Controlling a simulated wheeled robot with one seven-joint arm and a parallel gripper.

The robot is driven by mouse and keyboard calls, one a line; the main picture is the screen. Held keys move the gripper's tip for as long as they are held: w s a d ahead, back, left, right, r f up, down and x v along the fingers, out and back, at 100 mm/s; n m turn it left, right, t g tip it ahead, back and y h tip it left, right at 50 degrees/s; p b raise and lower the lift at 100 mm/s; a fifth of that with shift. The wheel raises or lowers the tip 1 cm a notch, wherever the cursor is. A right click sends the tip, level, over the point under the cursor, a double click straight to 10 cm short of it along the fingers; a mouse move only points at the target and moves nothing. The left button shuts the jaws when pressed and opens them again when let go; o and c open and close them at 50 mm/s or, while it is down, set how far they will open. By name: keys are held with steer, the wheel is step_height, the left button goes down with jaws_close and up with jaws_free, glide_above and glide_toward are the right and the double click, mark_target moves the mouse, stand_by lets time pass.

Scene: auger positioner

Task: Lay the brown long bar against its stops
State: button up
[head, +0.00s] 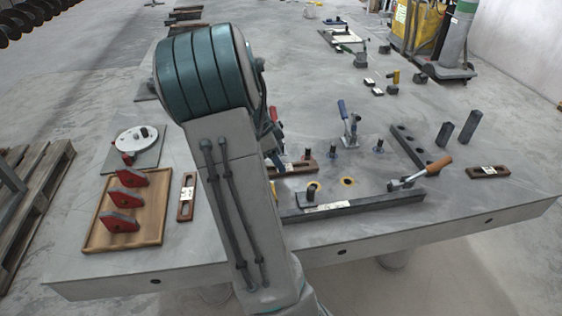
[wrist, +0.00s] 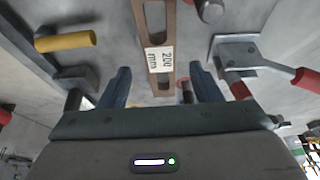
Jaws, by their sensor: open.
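A brown slotted bar (wrist: 154,45) with a white "200 mm" label runs up the middle of the wrist view. My gripper (wrist: 159,78) is open, with one blue finger on each side of the bar's near part. The fingers are not closed on it, and I cannot tell their height over it. A brown bar (head: 300,167) shows partly from behind the arm, near a few dark pins (head: 338,143). I cannot tell surely whether it is the same bar.
A toggle clamp with a red handle (wrist: 306,79) and a yellow cylinder (wrist: 65,41) flank the bar. In the head view a blue-handled clamp (head: 348,125), an orange-handled clamp (head: 420,175) and a dark front rail (head: 375,202) surround the fixture. A wooden tray (head: 152,235) stands left.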

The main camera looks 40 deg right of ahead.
steer(key=v, duration=0.9)
steer(key=s+a+n+t+y, duration=0.1)
steer(key=s+a+n, duration=0.3)
steer(key=a+n, duration=0.4)
steer(key=s+a+n+t+y, duration=0.1)
steer(key=s+a+n, duration=0.3)
steer(key=a+n, duration=0.4)
steer(key=s+a+n+t+y, duration=0.1)
steer(key=s+a+n+t, duration=0.1)
steer(key=s+a+n, duration=0.3)
steer(key=a+n, duration=0.3)
steer(key=a, duration=0.4)
steer(key=shift+a+n+t+y, duration=0.15)
steer(key=shift+n+t+y, duration=0.15)
steer(key=shift+n+y, duration=0.1)
steer(key=shift+p, duration=0.3)
step_height(320, 180, up, 7)
steer(key=p, duration=0.6)
steer(key=shift+t, duration=0.3)
steer(key=shift+f, duration=0.15)
